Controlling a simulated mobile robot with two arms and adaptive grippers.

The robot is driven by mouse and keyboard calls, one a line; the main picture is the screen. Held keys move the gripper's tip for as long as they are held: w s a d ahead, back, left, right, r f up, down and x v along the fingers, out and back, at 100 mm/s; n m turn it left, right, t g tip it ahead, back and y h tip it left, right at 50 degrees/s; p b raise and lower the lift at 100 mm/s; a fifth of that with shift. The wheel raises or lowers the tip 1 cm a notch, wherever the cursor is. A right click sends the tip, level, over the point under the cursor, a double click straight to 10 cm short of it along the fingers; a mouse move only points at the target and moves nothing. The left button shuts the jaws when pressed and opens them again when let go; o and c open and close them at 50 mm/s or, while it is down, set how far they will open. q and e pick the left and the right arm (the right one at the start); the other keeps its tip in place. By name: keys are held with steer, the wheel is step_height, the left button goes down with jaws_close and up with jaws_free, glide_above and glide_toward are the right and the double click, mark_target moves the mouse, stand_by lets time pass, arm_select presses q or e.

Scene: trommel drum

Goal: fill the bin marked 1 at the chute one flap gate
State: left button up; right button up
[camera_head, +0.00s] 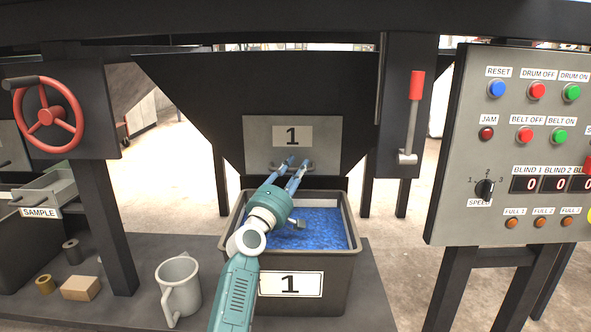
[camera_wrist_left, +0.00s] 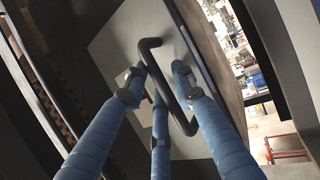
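The flap gate (camera_head: 260,145), a grey plate marked 1, hangs at the chute mouth and looks closed. Its dark bar handle (camera_wrist_left: 172,85) shows in the left wrist view. My left gripper (camera_head: 291,164) is at the handle, its blue fingers spread apart on either side of the bar; the fingers also show in the left wrist view (camera_wrist_left: 160,85). I cannot tell whether they touch it. The bin marked 1 (camera_head: 335,268) stands below and holds blue granules (camera_head: 322,228) to a little under its rim. My right gripper is not in view.
A control panel (camera_head: 455,150) with buttons and FULL lamps stands at the right. A red-handled lever (camera_head: 414,110) hangs right of the chute. A red handwheel (camera_head: 46,116) and a sample drawer (camera_head: 40,211) are at the left. A grey jug (camera_head: 180,285) stands beside the bin.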

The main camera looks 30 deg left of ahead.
arm_select(q)
steer(key=shift+f, duration=0.1)
steer(key=shift+s+d+f, duration=0.1)
steer(key=shift+s, duration=0.15)
steer(key=s+d, duration=0.2)
steer(key=s, duration=1.8)
steer(key=shift+s+d, duration=0.25)
steer(key=shift+d, duration=0.1)
